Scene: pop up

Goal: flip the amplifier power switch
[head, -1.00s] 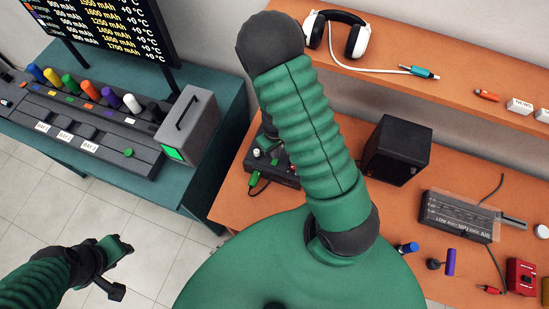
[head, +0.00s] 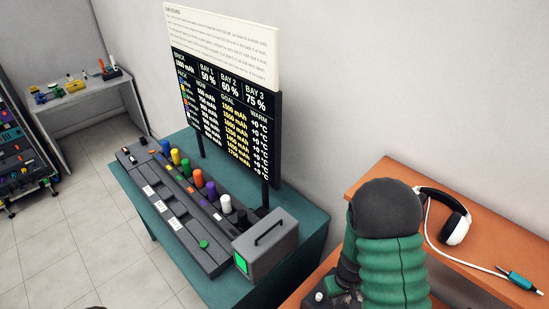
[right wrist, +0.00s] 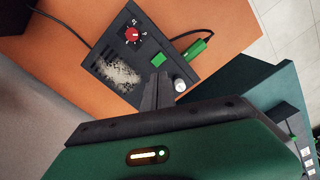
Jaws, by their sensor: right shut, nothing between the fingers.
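The amplifier (right wrist: 125,65) is a dark box on the orange bench. In the right wrist view its panel has a red dial (right wrist: 133,35), a pale speckled patch, a small green block (right wrist: 159,59) that looks like a switch, and a white knob (right wrist: 180,85). My right gripper (right wrist: 157,82) is shut and empty, its tips just below the green block and left of the white knob. I cannot tell whether they touch the panel. In the head view my right arm hides most of the amplifier (head: 322,299). My left gripper is out of view.
A green plug (right wrist: 198,47) with a black cable sits beside the amplifier. In the head view, a teal table (head: 290,261) holds a charging rack (head: 180,222) and a grey box (head: 266,246). Headphones (head: 458,229) lie on the orange shelf. Tiled floor is clear at left.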

